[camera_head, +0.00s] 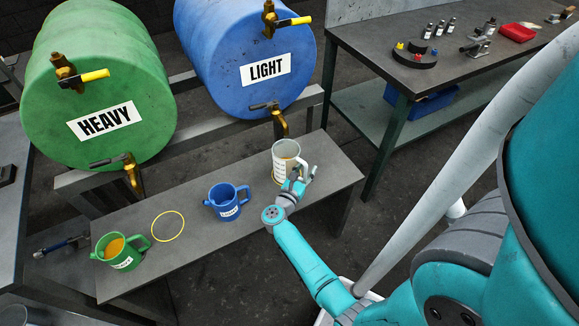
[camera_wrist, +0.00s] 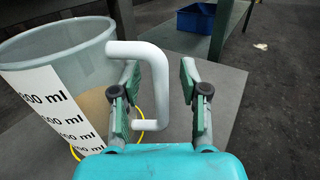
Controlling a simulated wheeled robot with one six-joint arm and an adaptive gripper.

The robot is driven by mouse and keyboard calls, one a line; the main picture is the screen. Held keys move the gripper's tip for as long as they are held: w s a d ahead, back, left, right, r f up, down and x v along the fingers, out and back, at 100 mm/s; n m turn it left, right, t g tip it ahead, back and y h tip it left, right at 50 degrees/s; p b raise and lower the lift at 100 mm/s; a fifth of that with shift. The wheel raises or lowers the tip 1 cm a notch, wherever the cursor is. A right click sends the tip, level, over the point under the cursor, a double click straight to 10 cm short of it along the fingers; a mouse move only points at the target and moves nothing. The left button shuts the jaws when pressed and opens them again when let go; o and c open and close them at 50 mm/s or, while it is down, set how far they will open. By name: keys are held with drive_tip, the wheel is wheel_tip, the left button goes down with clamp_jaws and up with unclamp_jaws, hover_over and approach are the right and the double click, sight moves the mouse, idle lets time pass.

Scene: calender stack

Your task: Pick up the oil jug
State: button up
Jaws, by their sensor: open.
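The oil jug (camera_head: 286,160) is a translucent measuring jug with a white ml scale and amber oil inside. It stands upright at the right part of the low bench (camera_head: 335,180), below the blue drum's lower tap. In the wrist view the jug (camera_wrist: 95,40) fills the left side, with its white handle (camera_wrist: 158,62) pointing toward the right. My gripper (camera_head: 302,178) is at the jug's handle side; in the wrist view its open fingers (camera_wrist: 160,90) stand on either side of the handle. Whether a finger touches it I cannot tell.
A blue mug (camera_head: 227,203), an empty yellow ring (camera_head: 168,226) and a green mug (camera_head: 118,251) with amber liquid are farther left on the bench. The green HEAVY drum (camera_head: 95,80) and blue LIGHT drum (camera_head: 245,55) lie behind. A worktable (camera_head: 400,65) stands at the back right.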

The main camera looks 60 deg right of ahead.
clamp_jaws()
drive_tip(key=shift+r, duration=0.2)
idle(0.4)
